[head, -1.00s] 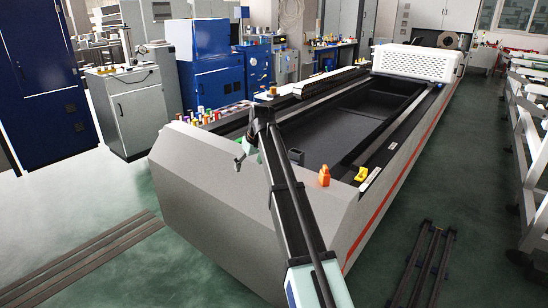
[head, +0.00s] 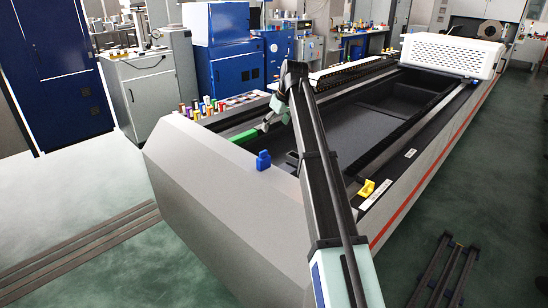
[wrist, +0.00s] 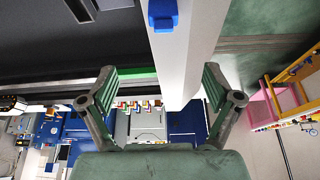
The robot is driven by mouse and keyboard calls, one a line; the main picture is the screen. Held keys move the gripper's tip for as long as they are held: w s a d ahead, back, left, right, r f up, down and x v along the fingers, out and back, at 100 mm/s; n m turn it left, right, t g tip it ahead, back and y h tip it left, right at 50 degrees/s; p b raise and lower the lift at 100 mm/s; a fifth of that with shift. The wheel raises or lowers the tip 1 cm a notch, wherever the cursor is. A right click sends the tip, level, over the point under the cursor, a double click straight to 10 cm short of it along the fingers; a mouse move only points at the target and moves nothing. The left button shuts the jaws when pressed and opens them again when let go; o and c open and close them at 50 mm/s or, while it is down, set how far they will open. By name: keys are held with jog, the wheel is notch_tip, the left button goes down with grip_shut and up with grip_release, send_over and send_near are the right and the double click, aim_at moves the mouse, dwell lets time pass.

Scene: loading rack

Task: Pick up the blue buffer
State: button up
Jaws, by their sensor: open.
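The blue buffer (head: 263,160) stands on the grey front rim of the machine in the head view. It also shows at the top middle of the wrist view (wrist: 163,14), cut by the picture's edge, on the pale rim. My gripper (head: 266,126) is above the machine's front left, behind the buffer in the head picture and apart from it. In the wrist view my gripper (wrist: 161,72) has its two fingers spread wide with nothing between them, and the buffer lies beyond the fingertips.
A yellow piece (head: 367,188) sits on the rim to the right of my arm. Several coloured spools (head: 204,106) stand at the machine's left corner. A green strip (head: 243,136) lies along the inner edge. A white perforated cover (head: 452,54) is at the far end.

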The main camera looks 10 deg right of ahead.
aim_at(265, 153)
jog(key=p+x, duration=0.3)
jog(key=x, duration=0.9)
jog(key=shift+a, duration=0.2)
jog(key=shift+p+x, duration=1.55)
jog(key=shift+x, duration=1.1)
jog(key=shift+s+a, duration=0.1)
jog(key=shift+s, duration=0.1)
jog(key=c, duration=1.3)
